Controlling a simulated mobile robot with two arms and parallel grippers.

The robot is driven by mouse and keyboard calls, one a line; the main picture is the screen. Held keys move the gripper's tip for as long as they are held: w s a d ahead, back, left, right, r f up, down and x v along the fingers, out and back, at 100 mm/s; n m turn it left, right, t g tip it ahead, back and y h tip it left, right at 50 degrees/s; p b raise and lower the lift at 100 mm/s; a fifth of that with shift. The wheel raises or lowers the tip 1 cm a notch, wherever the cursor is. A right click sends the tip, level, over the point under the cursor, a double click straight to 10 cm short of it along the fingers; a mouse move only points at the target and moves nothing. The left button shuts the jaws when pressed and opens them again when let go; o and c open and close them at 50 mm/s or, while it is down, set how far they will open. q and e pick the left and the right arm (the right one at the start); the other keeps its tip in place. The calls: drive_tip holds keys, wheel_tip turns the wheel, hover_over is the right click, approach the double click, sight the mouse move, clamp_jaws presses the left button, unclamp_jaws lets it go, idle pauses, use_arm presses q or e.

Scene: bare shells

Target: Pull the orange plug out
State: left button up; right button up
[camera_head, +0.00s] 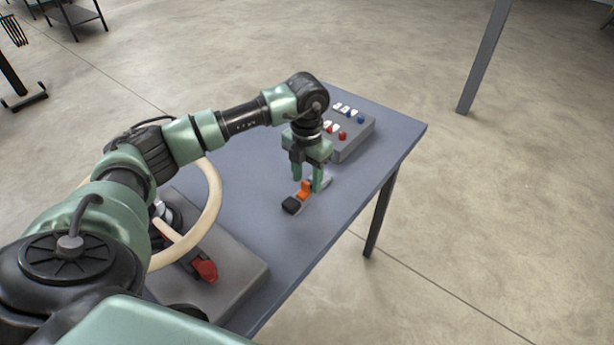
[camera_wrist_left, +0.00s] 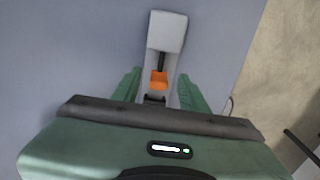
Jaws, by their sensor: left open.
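The orange plug (camera_head: 305,188) is a small block on a narrow fixture on the table, between a black block (camera_head: 292,205) and a light grey part. My left gripper (camera_head: 307,180) points down over it, open, with green fingers on either side. In the left wrist view the orange plug (camera_wrist_left: 159,80) lies between the open fingers of my left gripper (camera_wrist_left: 159,76), with visible gaps on both sides. A light grey block (camera_wrist_left: 167,31) is above it in that picture, joined by a dark piece. My right gripper is not in view.
A grey panel (camera_head: 352,143) with white, red and blue parts stands at the table's far end. A cream wheel (camera_head: 213,200) and a red handle (camera_head: 205,270) are on a grey box (camera_head: 240,277) nearer me. The blue-grey table (camera_head: 262,225) is clear around the fixture.

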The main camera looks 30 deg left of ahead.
use_arm(q)
wheel_tip(320, 180, up, 8)
drive_tip(key=b, duration=0.1)
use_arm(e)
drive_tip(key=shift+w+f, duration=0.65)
use_arm(q)
drive_tip(key=shift+f, duration=0.15)
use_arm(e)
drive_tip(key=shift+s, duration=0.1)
